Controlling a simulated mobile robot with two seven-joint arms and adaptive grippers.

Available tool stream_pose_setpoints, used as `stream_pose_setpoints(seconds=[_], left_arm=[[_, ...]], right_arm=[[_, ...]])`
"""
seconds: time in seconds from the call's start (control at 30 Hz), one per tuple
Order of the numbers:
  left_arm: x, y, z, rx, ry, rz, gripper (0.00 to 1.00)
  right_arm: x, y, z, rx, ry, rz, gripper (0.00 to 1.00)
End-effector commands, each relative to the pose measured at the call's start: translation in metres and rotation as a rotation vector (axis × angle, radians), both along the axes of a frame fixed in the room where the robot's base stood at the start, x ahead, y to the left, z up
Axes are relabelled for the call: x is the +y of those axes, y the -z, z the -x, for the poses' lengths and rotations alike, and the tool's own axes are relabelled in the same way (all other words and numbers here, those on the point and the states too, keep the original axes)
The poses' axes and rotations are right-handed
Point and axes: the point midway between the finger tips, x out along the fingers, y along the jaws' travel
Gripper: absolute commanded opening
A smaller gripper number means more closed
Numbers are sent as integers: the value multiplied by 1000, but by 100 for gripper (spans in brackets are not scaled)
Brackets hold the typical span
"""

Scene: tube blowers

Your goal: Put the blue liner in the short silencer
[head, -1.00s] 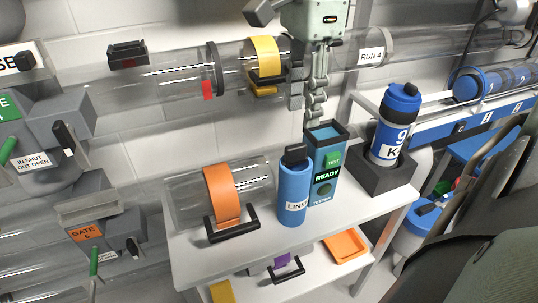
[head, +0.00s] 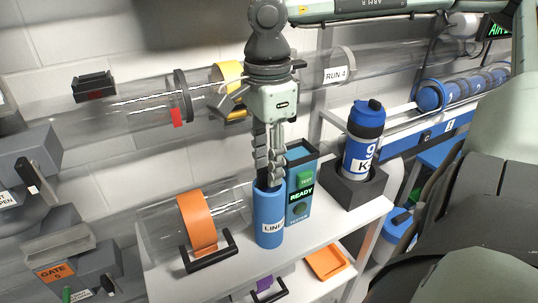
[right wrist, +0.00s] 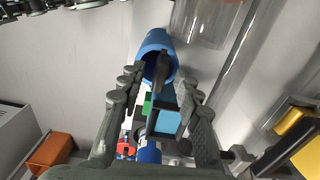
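My right gripper (head: 268,178) points down at the liner's top. In the right wrist view its fingers (right wrist: 160,85) are apart, on either side of the handle, with gaps visible. A clear short tube with an orange band (head: 197,222) and black handle lies left of the liner; no label shows whether it is the short silencer. My left gripper is out of view.
The tester box (head: 300,195), reading "READY", stands close behind and right of the liner. A blue-white canister (head: 364,140) stands in a dark holder farther right. Clear tubing with a yellow-banded section (head: 228,72) runs behind. An orange tray (head: 327,260) sits on the lower shelf.

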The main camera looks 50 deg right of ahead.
Motion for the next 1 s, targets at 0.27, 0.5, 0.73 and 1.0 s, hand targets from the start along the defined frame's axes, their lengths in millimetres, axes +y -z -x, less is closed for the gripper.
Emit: stream_pose_setpoints(seconds=[0.27,0.5,0.73,1.0], left_arm=[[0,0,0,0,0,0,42],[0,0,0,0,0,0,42],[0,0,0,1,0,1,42],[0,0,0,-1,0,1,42]], right_arm=[[0,0,0,0,0,0,0],[0,0,0,0,0,1,0],[0,-1,0,-1,0,1,0],[-1,-19,-1,-3,0,3,0]])
